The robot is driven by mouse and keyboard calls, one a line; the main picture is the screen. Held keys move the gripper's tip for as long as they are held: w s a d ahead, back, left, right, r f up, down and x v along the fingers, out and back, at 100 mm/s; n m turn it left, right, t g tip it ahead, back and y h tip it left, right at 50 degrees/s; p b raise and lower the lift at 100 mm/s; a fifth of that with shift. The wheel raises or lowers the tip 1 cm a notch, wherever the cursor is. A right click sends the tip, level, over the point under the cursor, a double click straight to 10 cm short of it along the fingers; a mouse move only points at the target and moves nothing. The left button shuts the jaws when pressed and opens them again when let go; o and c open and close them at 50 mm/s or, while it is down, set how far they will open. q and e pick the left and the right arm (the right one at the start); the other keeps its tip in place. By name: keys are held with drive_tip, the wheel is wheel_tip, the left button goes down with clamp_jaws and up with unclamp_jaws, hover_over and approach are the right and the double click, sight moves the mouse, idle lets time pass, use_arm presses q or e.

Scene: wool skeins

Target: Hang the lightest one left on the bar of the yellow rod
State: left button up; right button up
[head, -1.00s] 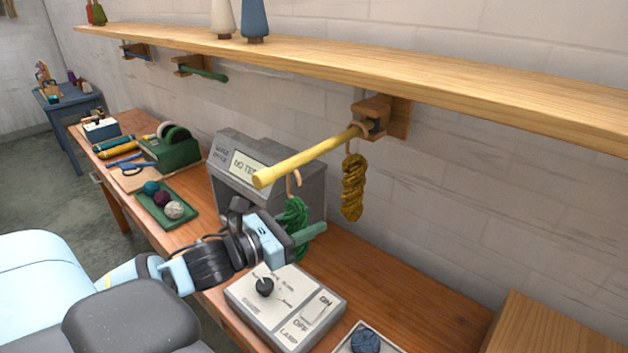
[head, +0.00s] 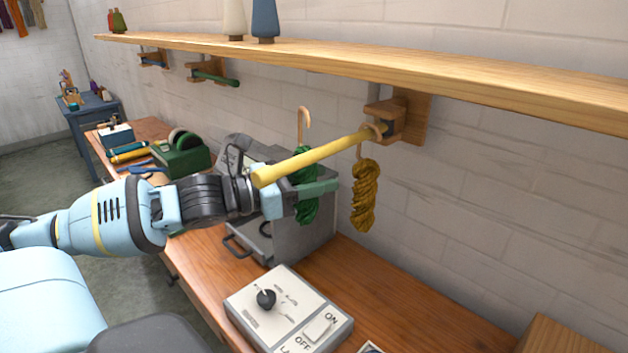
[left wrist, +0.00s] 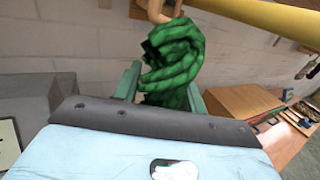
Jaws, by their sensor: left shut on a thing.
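My left gripper (head: 312,192) is shut on a green skein (head: 306,208) just behind the yellow rod (head: 318,157). The skein's wooden hook stands above the rod's height in the head view, apart from the mustard skein's hook. The green skein (left wrist: 172,62) also fills the middle of the left wrist view between the fingers, with the yellow rod (left wrist: 262,18) at upper right. A mustard skein (head: 365,195) hangs by its hook on the rod near the wall end. The rod hides part of the green skein. My right gripper is not in view.
A wooden shelf (head: 480,80) runs above the rod, with cones on it. A grey machine (head: 305,235) stands below and behind my left gripper. A control box (head: 290,308) with a knob and switch lies on the bench (head: 400,300). Other short rods sit further left under the shelf.

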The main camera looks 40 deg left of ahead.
use_arm(q)
drive_tip(key=d+b, duration=0.2)
drive_tip(key=d, duration=0.2)
drive_tip(key=shift+s, duration=0.2)
drive_tip(key=shift+s+d+f+b, duration=0.1)
drive_tip(key=shift+d+f+b, duration=0.6)
drive_tip(key=shift+d+f, duration=0.55)
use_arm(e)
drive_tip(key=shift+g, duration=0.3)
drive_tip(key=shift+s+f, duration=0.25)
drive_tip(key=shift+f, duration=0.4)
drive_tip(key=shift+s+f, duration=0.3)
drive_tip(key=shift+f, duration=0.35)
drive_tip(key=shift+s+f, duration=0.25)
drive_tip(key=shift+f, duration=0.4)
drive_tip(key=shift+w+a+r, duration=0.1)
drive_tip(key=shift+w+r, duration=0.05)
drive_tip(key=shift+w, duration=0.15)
use_arm(q)
drive_tip(key=o, duration=1.1)
drive_tip(key=shift+c, duration=0.2)
drive_tip(key=shift+a+f, duration=0.1)
